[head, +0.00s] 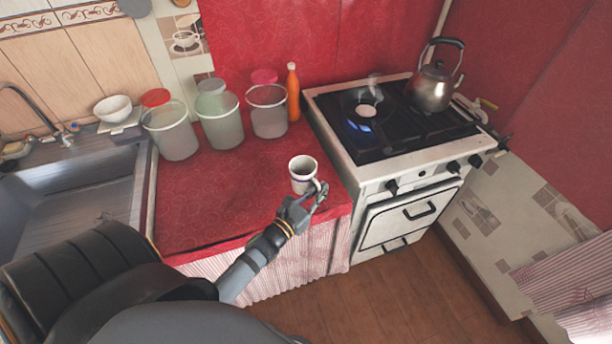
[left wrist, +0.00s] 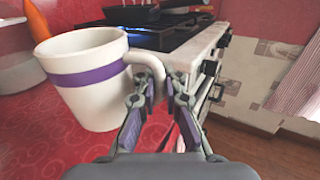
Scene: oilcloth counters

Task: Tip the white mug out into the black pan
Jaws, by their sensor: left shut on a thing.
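The white mug (head: 302,178) with a purple band stands upright at the front right of the red counter, close to the stove. It fills the left of the left wrist view (left wrist: 88,95). My left gripper (head: 316,192) is shut on the mug's handle, with its fingers on either side of it in the left wrist view (left wrist: 158,98). I cannot tell whether the mug's base touches the counter. The black pan (left wrist: 132,14) shows only as a dark shape on the stove, above a blue flame. My right gripper is out of view.
The stove (head: 385,170) stands right of the counter, with a metal kettle (head: 432,88) at its back right. An orange bottle (head: 293,95) and several lidded containers (head: 222,128) line the counter's back. The sink (head: 75,200) is at left. The counter's middle is clear.

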